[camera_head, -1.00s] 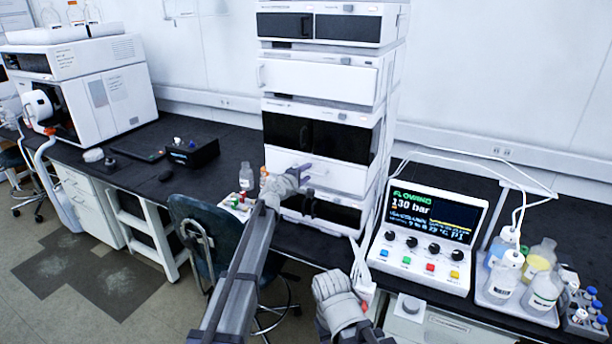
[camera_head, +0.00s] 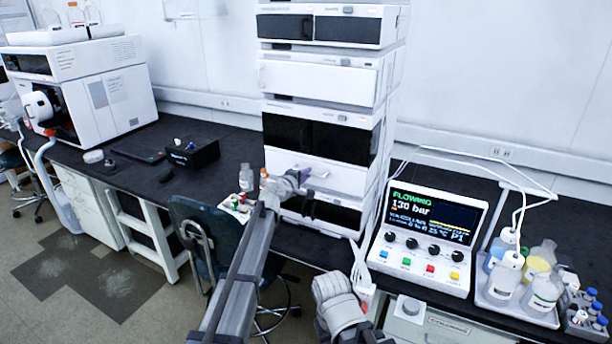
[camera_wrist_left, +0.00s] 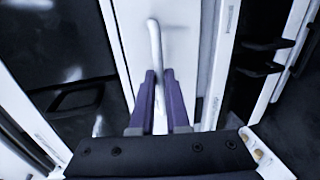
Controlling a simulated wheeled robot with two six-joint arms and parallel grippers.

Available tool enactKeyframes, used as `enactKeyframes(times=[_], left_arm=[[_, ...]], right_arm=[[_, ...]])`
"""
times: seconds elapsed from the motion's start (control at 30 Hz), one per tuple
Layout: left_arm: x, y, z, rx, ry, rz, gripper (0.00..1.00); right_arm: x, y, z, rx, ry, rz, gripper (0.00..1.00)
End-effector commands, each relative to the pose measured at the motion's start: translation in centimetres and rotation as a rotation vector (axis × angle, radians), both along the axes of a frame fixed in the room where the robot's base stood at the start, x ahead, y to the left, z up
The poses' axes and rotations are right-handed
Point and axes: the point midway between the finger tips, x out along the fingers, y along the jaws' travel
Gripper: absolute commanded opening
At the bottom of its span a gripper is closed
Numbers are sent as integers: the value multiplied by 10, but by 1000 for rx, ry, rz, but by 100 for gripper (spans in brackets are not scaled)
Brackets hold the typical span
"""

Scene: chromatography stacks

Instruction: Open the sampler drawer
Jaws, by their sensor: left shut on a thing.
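The sampler drawer (camera_head: 345,179) is a white front panel low in the tall instrument stack, below a black window. My left gripper (camera_head: 303,176) is at this panel in the head view, with its purple fingers against the front. In the left wrist view, the fingers (camera_wrist_left: 160,103) are shut on the drawer handle (camera_wrist_left: 154,42), a pale bar standing out from the white panel (camera_wrist_left: 185,50). The gripper and arm hide part of the drawer front in the head view. I see no clear gap around the drawer. My right gripper does not show; only part of that arm is at the bottom.
A control box with a screen (camera_head: 433,215) stands right of the stack, beside a tray of bottles (camera_head: 515,308). Small vials and a bottle (camera_head: 247,177) stand left of the stack. A dark chair (camera_head: 200,225) is in front of the bench, left of my arm.

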Motion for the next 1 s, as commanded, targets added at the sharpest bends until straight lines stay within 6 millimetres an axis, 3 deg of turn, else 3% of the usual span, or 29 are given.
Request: enactKeyframes(times=[0.8, 1.0], left_arm=[[-1, 0, 0, 1, 1, -1, 0], [-16, 6, 0, 1, 0, 0, 0]], right_arm=[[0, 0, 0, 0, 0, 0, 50], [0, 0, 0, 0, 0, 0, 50]])
